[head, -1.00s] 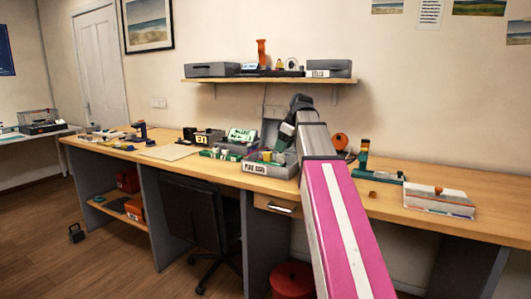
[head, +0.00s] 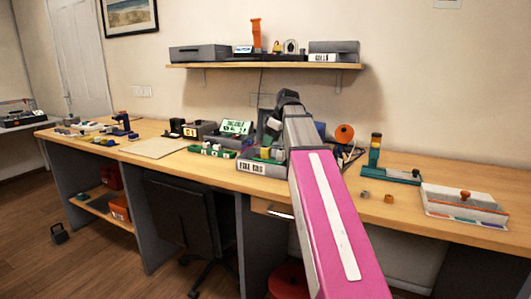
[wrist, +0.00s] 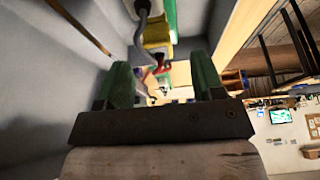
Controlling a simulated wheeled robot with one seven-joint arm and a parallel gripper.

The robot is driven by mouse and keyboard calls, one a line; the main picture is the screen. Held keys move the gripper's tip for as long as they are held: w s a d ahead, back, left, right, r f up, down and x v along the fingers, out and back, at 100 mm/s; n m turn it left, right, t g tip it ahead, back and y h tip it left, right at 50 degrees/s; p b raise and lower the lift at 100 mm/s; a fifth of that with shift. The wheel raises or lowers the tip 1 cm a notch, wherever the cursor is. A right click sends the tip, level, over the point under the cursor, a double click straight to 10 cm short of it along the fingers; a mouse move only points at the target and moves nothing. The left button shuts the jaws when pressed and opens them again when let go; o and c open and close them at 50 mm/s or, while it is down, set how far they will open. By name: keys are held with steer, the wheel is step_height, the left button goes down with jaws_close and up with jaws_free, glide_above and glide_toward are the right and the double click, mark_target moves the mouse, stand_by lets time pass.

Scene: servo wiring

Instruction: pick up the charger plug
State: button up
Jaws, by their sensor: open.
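My gripper (wrist: 162,82) shows in the wrist view with its two green fingers apart and nothing clearly held between them. In the head view its end reaches over a grey open bin (head: 250,167) with a white label on the bench. In the wrist view, grey bin walls (wrist: 40,75) stand close on the left. Beyond the fingers are a pale piece with a grey cord (wrist: 143,9), a yellow piece (wrist: 156,34) and a red piece (wrist: 161,66). I cannot tell which of these is the charger plug. My arm hides part of the bin in the head view.
A green board (head: 212,150) lies left of the bin, with a green-lit display (head: 237,127) behind it. An orange spool (head: 344,133) and a green stand (head: 376,155) are right of my arm. A shelf (head: 262,66) hangs above. The bench front between small blocks and bin is partly hidden.

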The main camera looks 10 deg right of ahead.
mark_target(266, 150)
steer(key=shift+x, duration=3)
steer(key=shift+w+r, duration=0.1)
steer(key=shift+w, duration=0.05)
steer(key=c, duration=1)
